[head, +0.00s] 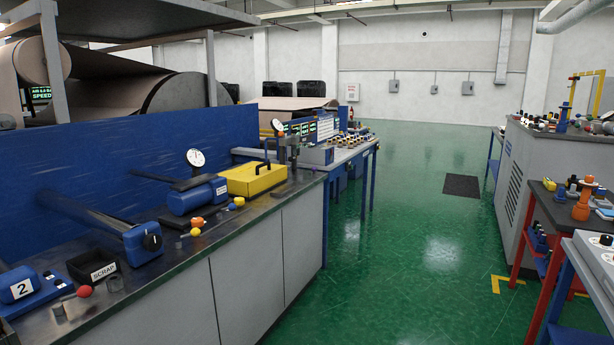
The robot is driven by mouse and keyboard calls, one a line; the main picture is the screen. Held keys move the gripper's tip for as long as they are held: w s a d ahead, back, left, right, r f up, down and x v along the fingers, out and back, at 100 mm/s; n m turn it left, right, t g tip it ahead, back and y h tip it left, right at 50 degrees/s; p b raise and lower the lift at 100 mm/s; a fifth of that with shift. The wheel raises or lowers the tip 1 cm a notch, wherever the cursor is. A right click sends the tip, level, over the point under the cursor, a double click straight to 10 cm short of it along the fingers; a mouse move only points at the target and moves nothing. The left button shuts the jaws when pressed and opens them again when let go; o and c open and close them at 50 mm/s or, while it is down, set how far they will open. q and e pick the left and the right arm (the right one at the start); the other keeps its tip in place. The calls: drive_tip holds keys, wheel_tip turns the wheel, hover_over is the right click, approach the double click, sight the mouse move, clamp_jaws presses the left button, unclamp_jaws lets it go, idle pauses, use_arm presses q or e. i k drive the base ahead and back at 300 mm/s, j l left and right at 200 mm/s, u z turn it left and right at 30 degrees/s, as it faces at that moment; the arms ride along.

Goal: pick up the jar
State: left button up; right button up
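I cannot make out a jar for certain in the head view. A small grey cylinder (115,284) stands on the dark-topped workbench (160,285) at the left, beside the black SCRAP bin (94,266); it is too small to tell what it is. Neither of my grippers is in view.
A yellow box (254,180) and blue machine parts (197,196) crowd the left bench. A control-panel table (345,152) stands behind it. Shelves with several small items (582,205) line the right.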

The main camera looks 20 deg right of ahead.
sight(307, 171)
drive_tip(key=i+l+z, duration=0.8)
drive_tip(key=i, duration=0.75)
drive_tip(key=i+j+z, duration=0.1)
drive_tip(key=i+z, duration=0.15)
drive_tip(key=i, duration=0.75)
